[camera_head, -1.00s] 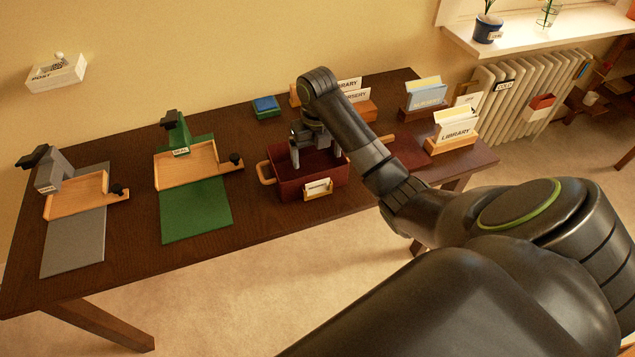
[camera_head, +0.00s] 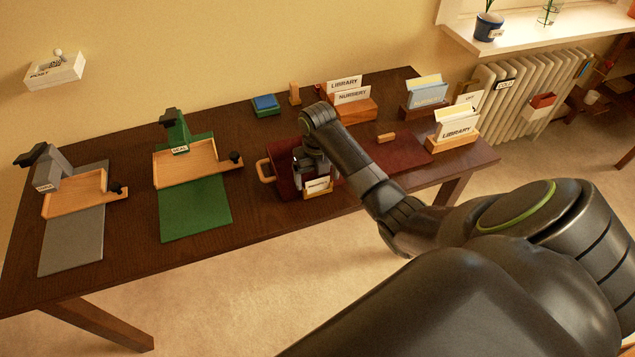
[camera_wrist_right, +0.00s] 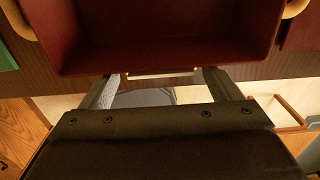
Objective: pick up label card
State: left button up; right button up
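The label card (camera_head: 317,186) is a small white card with dark lettering in a light wooden holder on the front of the dark red tray (camera_head: 284,186). My right gripper (camera_head: 316,174) is just above the card at the tray's front wall, pointing down. In the right wrist view the gripper (camera_wrist_right: 161,75) is open, with its two fingers apart. The pale edge of the card and holder (camera_wrist_right: 160,73) lies between the fingertips. Whether the fingers touch it, I cannot tell. My left gripper is not in view.
A green stand (camera_head: 195,205) and a grey stand (camera_head: 75,240) with wooden trays stand to the left. Card racks (camera_head: 352,108) marked LIBRARY and NURSERY stand behind, and another LIBRARY rack (camera_head: 455,138) is at right. The table's front edge is close to the red tray.

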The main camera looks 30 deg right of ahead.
jog(key=c, duration=0.9)
